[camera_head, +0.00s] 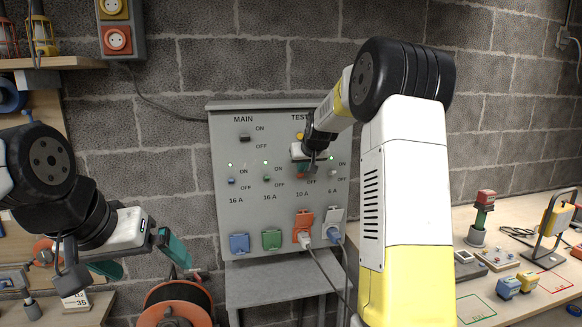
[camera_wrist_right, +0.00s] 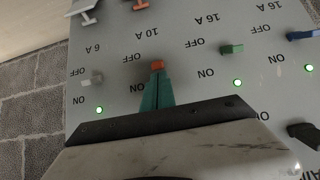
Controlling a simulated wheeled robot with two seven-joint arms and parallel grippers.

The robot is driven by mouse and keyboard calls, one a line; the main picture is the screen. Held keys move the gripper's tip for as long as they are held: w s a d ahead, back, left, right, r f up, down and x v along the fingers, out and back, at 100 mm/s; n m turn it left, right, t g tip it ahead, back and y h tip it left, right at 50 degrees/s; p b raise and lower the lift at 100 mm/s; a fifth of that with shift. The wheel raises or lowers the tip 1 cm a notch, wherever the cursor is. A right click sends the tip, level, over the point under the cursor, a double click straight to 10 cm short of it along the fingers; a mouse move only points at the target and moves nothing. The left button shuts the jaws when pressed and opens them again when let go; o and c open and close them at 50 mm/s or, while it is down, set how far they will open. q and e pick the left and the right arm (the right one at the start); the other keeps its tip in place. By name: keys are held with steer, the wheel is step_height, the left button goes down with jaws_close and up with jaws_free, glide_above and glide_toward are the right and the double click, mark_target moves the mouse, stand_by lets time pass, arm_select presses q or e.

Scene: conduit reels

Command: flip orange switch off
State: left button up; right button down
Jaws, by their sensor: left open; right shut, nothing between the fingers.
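In the right wrist view, upside down, the orange switch (camera_wrist_right: 157,65) shows just beyond the tips of my right gripper (camera_wrist_right: 156,80). The shut, empty teal fingers lie on its ON side, touching or nearly touching it. The exact tilt of its lever is unclear, and its lamp is hidden. My left gripper (camera_head: 140,258) is open and empty, left of the panel.
Blue (camera_wrist_right: 303,35), green (camera_wrist_right: 232,48) and white (camera_wrist_right: 92,80) switches flank the orange one, with lit green lamps. An orange plug socket (camera_head: 303,224) is below. A cable reel (camera_head: 176,304) stands lower left. A workbench (camera_head: 430,224) with tools is at right.

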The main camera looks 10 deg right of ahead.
steer(key=shift+s+f, duration=0.3)
stand_by(0.4)
steer(key=shift+s+f, duration=0.55)
steer(key=shift+f, duration=0.15)
steer(key=shift+r, duration=0.15)
steer(key=shift+r, duration=0.65)
steer(key=shift+s, duration=0.1)
